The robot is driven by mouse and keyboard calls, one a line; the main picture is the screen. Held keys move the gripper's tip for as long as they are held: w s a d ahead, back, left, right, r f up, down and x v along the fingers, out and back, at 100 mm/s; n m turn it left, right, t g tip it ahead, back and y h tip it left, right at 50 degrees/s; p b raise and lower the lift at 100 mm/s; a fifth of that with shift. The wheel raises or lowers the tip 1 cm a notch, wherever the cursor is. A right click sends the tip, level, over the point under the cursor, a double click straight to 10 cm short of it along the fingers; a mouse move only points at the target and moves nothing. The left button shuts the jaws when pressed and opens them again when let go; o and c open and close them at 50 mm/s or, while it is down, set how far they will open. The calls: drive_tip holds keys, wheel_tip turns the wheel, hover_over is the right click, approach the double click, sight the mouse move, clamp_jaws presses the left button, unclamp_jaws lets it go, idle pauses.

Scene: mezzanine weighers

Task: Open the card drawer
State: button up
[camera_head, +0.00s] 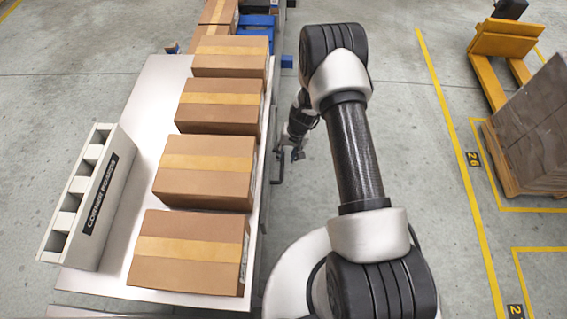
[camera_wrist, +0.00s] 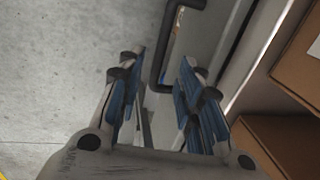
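The card drawer's dark bar handle (camera_wrist: 157,62) shows in the wrist view as a bracket standing off a pale metal front (camera_wrist: 205,38). In the head view the handle (camera_head: 277,168) sticks out from the right side of the steel table. My gripper (camera_wrist: 160,82) is open, with its blue-padded fingers on either side of the handle's near end. I cannot tell whether a finger touches it. In the head view my gripper (camera_head: 293,153) is small and partly hidden beside the handle. The drawer looks flush with the table side, though most of its front is hidden.
Several taped cartons (camera_head: 205,172) stand in a row on the steel table (camera_head: 140,110). A grey rack labelled corner boards (camera_head: 112,188) stands at its left. A yellow pallet truck (camera_head: 497,50) and a loaded pallet (camera_head: 535,130) are at right. Floor (camera_head: 415,130) beside my arm is clear.

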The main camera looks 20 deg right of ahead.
sight(283, 164)
drive_tip(key=f, duration=0.3)
drive_tip(key=a+f+b, duration=0.1)
drive_tip(key=f, duration=0.2)
drive_tip(key=shift+w+a+f, duration=0.1)
drive_tip(key=shift+w, duration=0.1)
drive_tip(key=shift+c, duration=0.2)
clamp_jaws()
idle(0.4)
